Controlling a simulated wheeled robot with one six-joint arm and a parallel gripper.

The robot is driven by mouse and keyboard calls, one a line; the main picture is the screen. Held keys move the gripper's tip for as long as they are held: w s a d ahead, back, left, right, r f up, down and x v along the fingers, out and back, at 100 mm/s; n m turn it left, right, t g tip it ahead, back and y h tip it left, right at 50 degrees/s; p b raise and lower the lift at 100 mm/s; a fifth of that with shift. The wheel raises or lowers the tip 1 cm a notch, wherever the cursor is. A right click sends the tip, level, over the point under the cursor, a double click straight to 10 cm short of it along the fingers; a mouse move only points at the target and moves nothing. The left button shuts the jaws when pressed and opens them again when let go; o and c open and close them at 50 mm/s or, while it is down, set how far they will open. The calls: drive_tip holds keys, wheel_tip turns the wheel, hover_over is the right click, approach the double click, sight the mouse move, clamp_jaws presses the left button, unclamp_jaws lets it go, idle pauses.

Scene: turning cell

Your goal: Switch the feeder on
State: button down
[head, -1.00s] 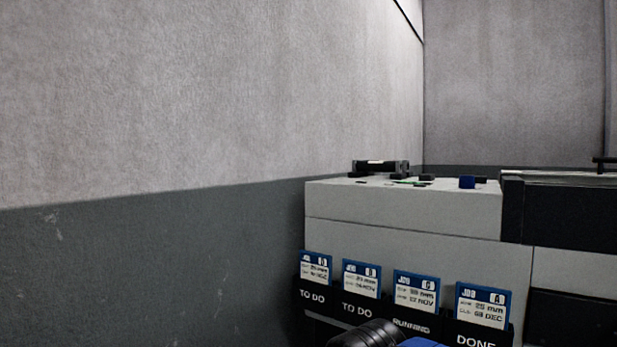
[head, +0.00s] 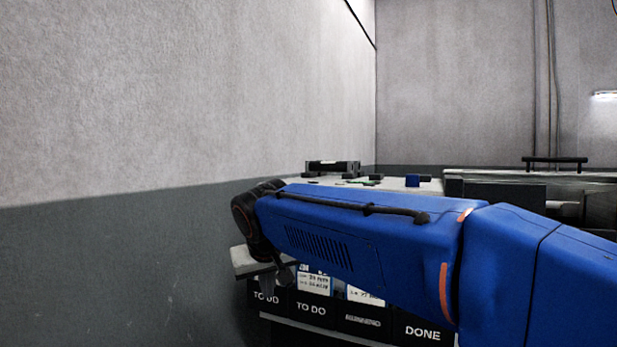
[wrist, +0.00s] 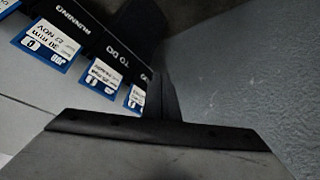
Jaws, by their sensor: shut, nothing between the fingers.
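The feeder's switch cannot be made out in either view. A long dark machine body (head: 495,190) at the right, partly behind my arm, may be the feeder; I cannot tell. My gripper shows in the wrist view as dark fingers (wrist: 164,95) beyond a grey plate, shut and empty. It points down along the front of the card rack (wrist: 98,45), beside the grey wall. In the head view my blue arm crosses in front of the cabinet, and the gripper hangs at its left end, mostly hidden.
The light grey cabinet (head: 290,185) has small items on top, including a black device (head: 332,167) and a blue block (head: 412,181). Job cards (head: 315,281) stand in pockets marked TO DO, RUNNING and DONE. A wall (head: 120,260) stands close at the left.

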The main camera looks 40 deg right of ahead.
drive_tip(key=w+d+r+m+h, duration=0.4)
drive_tip(key=w+d+r, duration=0.6)
drive_tip(key=d+r, duration=0.3)
drive_tip(key=w+d+r+m+h, duration=0.4)
drive_tip(key=w+d+r, duration=0.6)
drive_tip(key=r, duration=0.7)
drive_tip(key=d+m, duration=0.1)
drive_tip(key=d, duration=0.2)
drive_tip(key=shift+w+d+g+h, duration=0.15)
drive_tip(key=shift+d+g+h, duration=0.05)
drive_tip(key=shift+g+h, duration=0.1)
drive_tip(key=x, duration=1)
wheel_tip(320, 180, down, 3)
drive_tip(key=shift+a+r, duration=0.1)
drive_tip(key=shift+a, duration=0.1)
drive_tip(key=shift+a+f, duration=0.1)
drive_tip(key=shift+f, duration=0.5)
